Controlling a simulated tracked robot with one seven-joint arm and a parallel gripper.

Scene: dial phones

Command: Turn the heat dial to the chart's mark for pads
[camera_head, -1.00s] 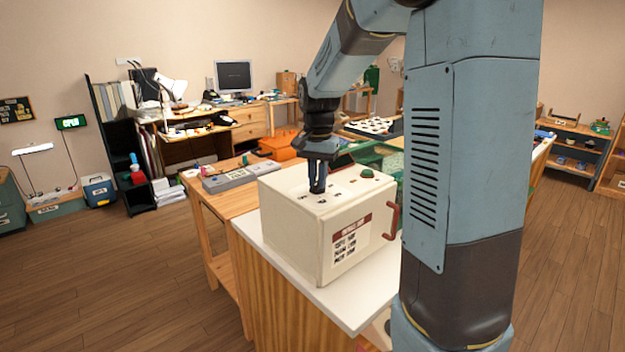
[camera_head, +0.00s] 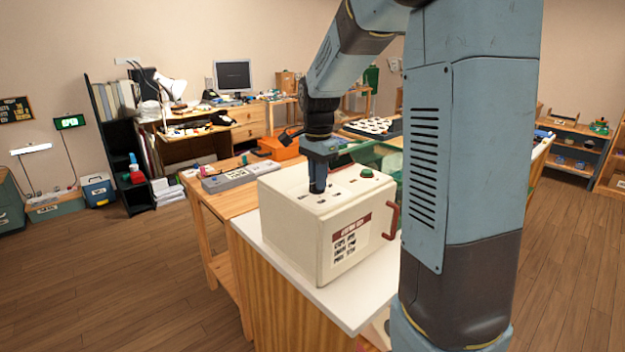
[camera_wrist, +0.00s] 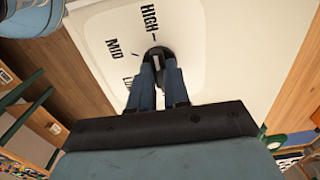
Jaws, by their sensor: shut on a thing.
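A cream box (camera_head: 292,225) stands on the white worktop, with its dial panel on top. The heat dial (camera_wrist: 157,52) is a dark round knob with a pale strip, between my fingertips in the wrist view. Printed marks HIGH (camera_wrist: 149,18) and MID (camera_wrist: 113,48) show beside it; a LOW mark is partly hidden by a finger. I cannot tell which mark the dial points to. My gripper (camera_wrist: 160,66) points down and is shut on the dial; it also shows in the head view (camera_head: 317,187). The chart (camera_head: 351,241) is on the box's front, too small to read.
A green button (camera_head: 367,173) sits on the box top and a red handle (camera_head: 391,221) on its front edge. A grey strip-like device (camera_head: 228,179) lies on the wooden table behind. My arm hides the right side of the worktop.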

